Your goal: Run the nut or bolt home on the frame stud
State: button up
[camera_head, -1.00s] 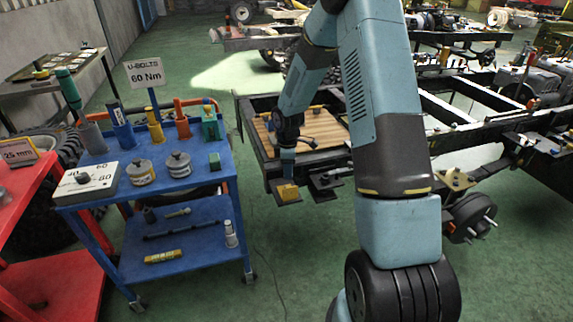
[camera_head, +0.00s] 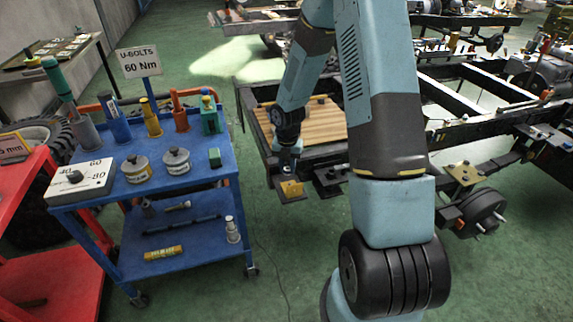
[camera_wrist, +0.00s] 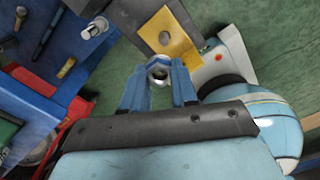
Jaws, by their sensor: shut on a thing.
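My gripper (camera_wrist: 160,78) shows in the wrist view with its two blue fingers shut on a small metal nut (camera_wrist: 157,71), a ring with a dark hole. Just past the nut is a yellow plate (camera_wrist: 181,48) with a round stud or hole (camera_wrist: 164,38) on it, fixed to a dark bracket. In the picture the nut lies below the plate's round feature; I cannot tell whether they touch. In the head view the yellow plate (camera_head: 292,189) sits on the frame's near corner, with my gripper (camera_head: 288,166) just above it. The fingertips are too small to read there.
A blue tool trolley (camera_head: 203,178) with gauges, weights and sockets stands to the left. A red cart (camera_head: 45,215) is at the far left. The black chassis frame (camera_head: 490,125) extends to the right. Green floor (camera_head: 300,270) is open in front.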

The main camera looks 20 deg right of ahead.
aim_at(290, 184)
jog(key=shift+d+f, duration=0.25)
jog(key=shift+f, duration=0.35)
jog(key=shift+d+f, duration=0.25)
jog(key=shift+f, duration=1.85)
jog(key=shift+w+d, duration=0.1)
jog(key=shift+w, duration=0.05)
jog(key=shift+f, duration=1.05)
dwell(1.8)
